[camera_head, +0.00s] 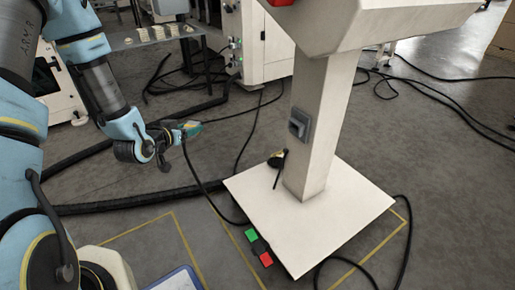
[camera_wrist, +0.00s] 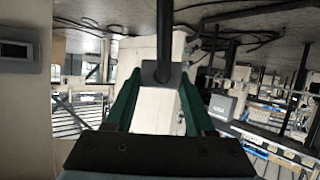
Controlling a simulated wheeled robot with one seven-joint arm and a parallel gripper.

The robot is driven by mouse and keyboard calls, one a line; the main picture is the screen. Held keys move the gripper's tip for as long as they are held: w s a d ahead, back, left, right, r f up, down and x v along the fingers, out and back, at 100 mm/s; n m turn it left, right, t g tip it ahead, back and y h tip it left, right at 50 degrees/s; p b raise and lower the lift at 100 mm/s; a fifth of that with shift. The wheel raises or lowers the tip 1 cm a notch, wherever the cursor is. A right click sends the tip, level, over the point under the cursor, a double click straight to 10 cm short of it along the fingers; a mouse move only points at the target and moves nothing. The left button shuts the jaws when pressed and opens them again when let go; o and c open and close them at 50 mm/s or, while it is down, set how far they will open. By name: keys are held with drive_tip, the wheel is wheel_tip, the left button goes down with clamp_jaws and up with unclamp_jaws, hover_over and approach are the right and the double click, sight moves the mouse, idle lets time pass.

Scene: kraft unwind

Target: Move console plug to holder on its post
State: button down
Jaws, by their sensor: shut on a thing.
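The console's pale post (camera_head: 323,120) rises from a wide white base plate (camera_head: 310,222). A small grey holder (camera_head: 299,123) is fixed on the post's left face. My gripper (camera_head: 192,128) is in the air to the left of the post, apart from the holder. In the wrist view, its green fingers (camera_wrist: 161,100) are closed on the grey console plug (camera_wrist: 160,74). A black cable (camera_wrist: 164,30) runs from the plug. In the head view, the cable hangs from the gripper toward the base plate; the plug itself is hard to make out there.
Green (camera_head: 251,235) and red (camera_head: 266,259) blocks lie at the plate's front-left edge. Black cables and a thick hose (camera_head: 140,200) cross the floor. White machines (camera_head: 262,40) stand behind.

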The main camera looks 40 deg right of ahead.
drive_tip(key=s+d+m+g+h+b, duration=0.1)
drive_tip(key=s+d+m+g, duration=0.3)
drive_tip(key=s+d, duration=0.4)
drive_tip(key=s+d+m+g+h+b, duration=0.1)
drive_tip(key=s+d+m+g+b, duration=0.2)
drive_tip(key=s+d, duration=0.6)
drive_tip(key=shift+d+f+m+g+b, duration=0.15)
drive_tip(key=shift+d+m+g+b, duration=0.5)
drive_tip(key=shift+d, duration=1.5)
drive_tip(key=shift+d+n+g+p, duration=0.3)
drive_tip(key=shift+d+p, duration=0.25)
drive_tip(key=shift+d, duration=0.45)
drive_tip(key=shift+c, duration=0.9)
unclamp_jaws()
drive_tip(key=shift+a, duration=0.1)
